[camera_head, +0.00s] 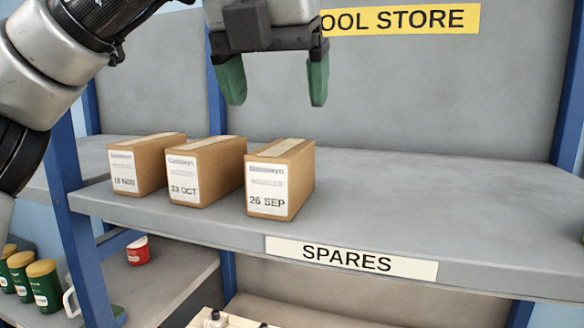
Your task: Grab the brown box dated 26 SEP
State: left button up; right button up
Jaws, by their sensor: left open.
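The brown box dated 26 SEP (280,179) stands upright on the grey shelf, the rightmost of three brown boxes, its white label facing me. The box dated 23 OCT (203,172) is just left of it, with a narrow gap between. A third brown box (147,164) is at the far left; its date is hard to read. My left gripper (274,92) is open and empty, with green fingers pointing down, above and behind the 26 SEP box in the picture. My right gripper is not in view.
The grey shelf (430,210) is clear to the right of the boxes. A SPARES label (350,258) is on its front edge. Blue uprights (572,95) stand at the sides. Green canisters (44,285) and a red cup (138,251) are lower left.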

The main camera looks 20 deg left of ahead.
aim_at(281, 148)
pick_arm(q)
jog(key=x, duration=0.4)
jog(key=shift+s, duration=0.2)
jog(key=shift+w+a+f, duration=0.1)
jog(key=shift+w+f, duration=0.15)
jog(key=p+x, duration=0.2)
jog(key=shift+w+f+p, duration=0.2)
jog(key=shift+p, duration=0.1)
jog(key=shift+p+x, duration=0.35)
jog(key=shift+x, duration=0.7)
jog(key=shift+f, duration=0.4)
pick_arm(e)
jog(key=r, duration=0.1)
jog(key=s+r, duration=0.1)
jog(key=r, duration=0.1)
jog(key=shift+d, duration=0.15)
pick_arm(q)
jog(key=shift+s, duration=0.1)
jog(key=shift+f+b, duration=0.2)
jog(key=shift+b, duration=0.3)
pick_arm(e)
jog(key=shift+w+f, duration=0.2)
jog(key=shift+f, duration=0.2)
pick_arm(q)
jog(key=shift+c, duration=0.4)
